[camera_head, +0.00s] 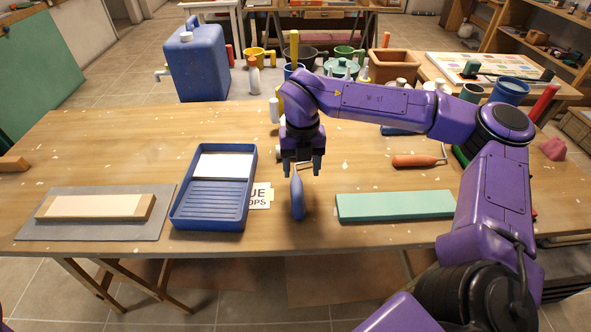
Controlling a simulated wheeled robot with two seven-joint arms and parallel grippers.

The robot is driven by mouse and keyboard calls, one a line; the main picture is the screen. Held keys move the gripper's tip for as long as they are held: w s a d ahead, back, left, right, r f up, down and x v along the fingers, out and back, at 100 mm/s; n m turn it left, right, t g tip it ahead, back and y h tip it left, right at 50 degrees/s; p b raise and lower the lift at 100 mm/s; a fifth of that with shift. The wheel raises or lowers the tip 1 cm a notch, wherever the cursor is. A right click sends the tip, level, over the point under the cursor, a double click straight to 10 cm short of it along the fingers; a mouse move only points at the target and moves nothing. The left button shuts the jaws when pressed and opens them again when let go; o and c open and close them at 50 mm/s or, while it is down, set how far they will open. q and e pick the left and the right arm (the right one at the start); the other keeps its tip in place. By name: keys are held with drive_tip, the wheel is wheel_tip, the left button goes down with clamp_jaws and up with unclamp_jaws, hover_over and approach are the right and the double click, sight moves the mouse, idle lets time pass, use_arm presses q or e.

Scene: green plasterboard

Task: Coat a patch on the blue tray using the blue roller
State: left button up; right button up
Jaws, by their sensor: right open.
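The blue tray (207,203) lies left of centre on the wooden table. It has a ribbed slope at the near end and white paint (224,165) at the far end. The blue roller (297,200) lies to its right, its blue handle pointing toward the near edge; its far part is mostly hidden behind my right gripper. My right gripper (303,170) points down with its fingers apart, over the far end of the handle. I cannot tell whether it touches the roller. My left gripper is not in view.
A pale board (98,206) lies on a grey mat (100,231) at the left. A green strip (395,206) lies at the right, near an orange-handled roller (413,161). A partly hidden lettered card (261,196) lies beside the tray. A blue canister (198,62) stands behind.

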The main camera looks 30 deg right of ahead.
sight(297, 185)
drive_tip(key=shift+s+f, duration=0.1)
drive_tip(key=shift+f, duration=0.35)
drive_tip(key=f, duration=0.1)
drive_tip(key=f+p, duration=0.1)
drive_tip(key=f, duration=0.1)
drive_tip(key=w+a+f, duration=0.1)
drive_tip(key=shift+f, duration=0.35)
drive_tip(key=shift+s+d+f, duration=0.1)
drive_tip(key=shift+s+f, duration=0.1)
drive_tip(key=shift+f, duration=0.1)
clamp_jaws()
